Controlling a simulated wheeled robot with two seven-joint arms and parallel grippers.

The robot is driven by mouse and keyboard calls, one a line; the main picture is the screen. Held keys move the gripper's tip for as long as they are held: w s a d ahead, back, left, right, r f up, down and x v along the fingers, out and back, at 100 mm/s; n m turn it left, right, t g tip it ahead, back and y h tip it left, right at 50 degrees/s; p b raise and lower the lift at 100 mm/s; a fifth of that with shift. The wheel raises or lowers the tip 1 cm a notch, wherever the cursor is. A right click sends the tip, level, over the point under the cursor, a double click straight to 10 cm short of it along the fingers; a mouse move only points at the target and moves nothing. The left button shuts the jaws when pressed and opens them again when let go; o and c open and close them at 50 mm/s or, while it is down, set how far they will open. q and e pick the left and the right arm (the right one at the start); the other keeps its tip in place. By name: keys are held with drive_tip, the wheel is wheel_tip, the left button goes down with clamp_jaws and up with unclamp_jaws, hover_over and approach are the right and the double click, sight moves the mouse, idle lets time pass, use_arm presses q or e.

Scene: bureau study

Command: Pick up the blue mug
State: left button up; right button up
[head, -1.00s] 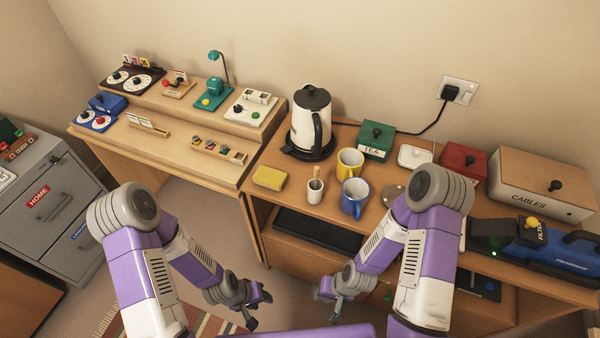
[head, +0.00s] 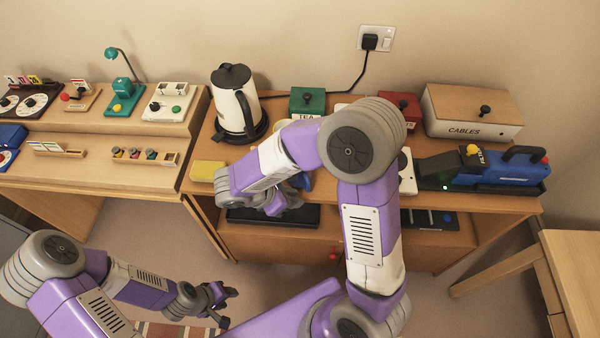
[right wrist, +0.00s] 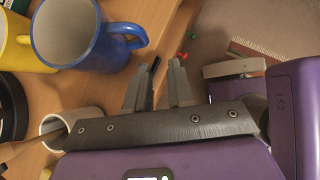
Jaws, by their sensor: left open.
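The blue mug (right wrist: 75,35) stands on the desk at the upper left of the right wrist view, its handle turned toward my right gripper's fingers. In the head view my right arm hides it except for a sliver of blue (head: 306,181). My right gripper (right wrist: 162,66) is open and empty, its fingertips just short of the handle and apart from it. In the head view the right gripper (head: 285,206) is over the desk's front edge, partly hidden by its wrist. My left gripper (head: 222,302) is open and empty, low in front of the furniture.
A yellow mug (right wrist: 15,45) stands beside the blue one, with a white cup (right wrist: 72,122) holding a stick nearby. A kettle (head: 237,105), a yellow sponge (head: 207,171) and a green tea box (head: 307,101) are around. A blue handheld device (head: 510,168) lies right.

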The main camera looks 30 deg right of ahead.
sight(308, 192)
drive_tip(key=shift+t+h, duration=0.4)
drive_tip(key=shift+h, duration=0.2)
drive_tip(key=d+f+b, duration=0.1)
drive_tip(key=d, duration=0.1)
drive_tip(key=w+d+f+b, duration=0.1)
drive_tip(key=d+f+b, duration=0.1)
drive_tip(key=d, duration=0.1)
drive_tip(key=shift+w+d, duration=0.3)
drive_tip(key=shift+d, duration=0.05)
clamp_jaws()
